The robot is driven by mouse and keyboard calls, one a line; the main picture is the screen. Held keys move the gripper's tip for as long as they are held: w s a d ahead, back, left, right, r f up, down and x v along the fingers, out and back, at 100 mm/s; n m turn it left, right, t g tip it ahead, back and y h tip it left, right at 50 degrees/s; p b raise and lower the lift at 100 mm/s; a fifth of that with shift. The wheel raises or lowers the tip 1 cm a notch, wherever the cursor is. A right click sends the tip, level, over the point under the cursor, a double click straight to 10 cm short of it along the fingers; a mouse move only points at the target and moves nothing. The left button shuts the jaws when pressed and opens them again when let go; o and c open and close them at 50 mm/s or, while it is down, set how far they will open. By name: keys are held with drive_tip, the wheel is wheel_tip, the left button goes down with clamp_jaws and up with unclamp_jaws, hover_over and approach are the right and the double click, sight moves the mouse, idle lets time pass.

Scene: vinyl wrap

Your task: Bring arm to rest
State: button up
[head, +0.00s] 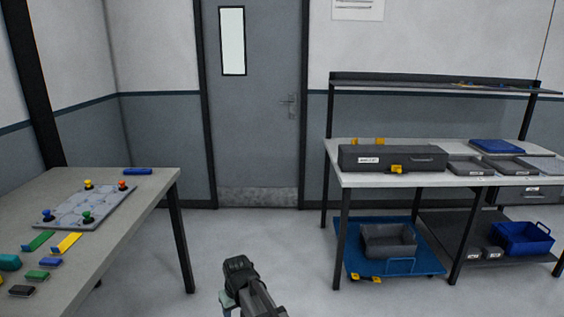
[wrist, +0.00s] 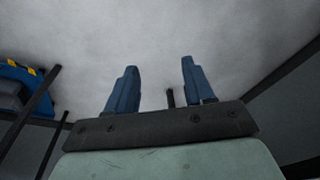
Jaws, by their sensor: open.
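My arm (head: 246,285) shows at the bottom centre of the head view, over the open floor between the two tables. My gripper (wrist: 158,75) shows in the wrist view with its two blue fingers apart. It is open, and nothing is between the fingers. Behind the fingers is plain grey floor. The fingers cannot be made out in the head view. The gripper touches no object that I can see.
At left, a table (head: 140,196) holds a patterned panel (head: 85,204) with knobs, and several coloured tools. At right, a workbench (head: 335,150) holds a dark case (head: 390,158) and trays. Below it stands a blue cart (head: 425,262). The floor before the door (head: 255,130) is clear.

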drive_tip(key=s+d+f+m, duration=0.2)
drive_tip(key=s+d+f, duration=0.15)
drive_tip(key=d, duration=0.75)
drive_tip(key=s+d+f+m+g+h, duration=0.1)
drive_tip(key=s+d+f+m, duration=0.3)
drive_tip(key=d, duration=0.6)
drive_tip(key=s+d+f+m, duration=0.15)
drive_tip(key=d+f, duration=0.35)
drive_tip(key=d, duration=0.6)
drive_tip(key=s+f+g, duration=0.3)
drive_tip(key=s+f, duration=0.7)
drive_tip(key=s, duration=0.5)
drive_tip(key=s+f+g, duration=0.4)
drive_tip(key=s+f, duration=0.7)
drive_tip(key=s, duration=0.4)
drive_tip(key=shift+s+n, duration=0.2)
drive_tip(key=shift+n, duration=0.15)
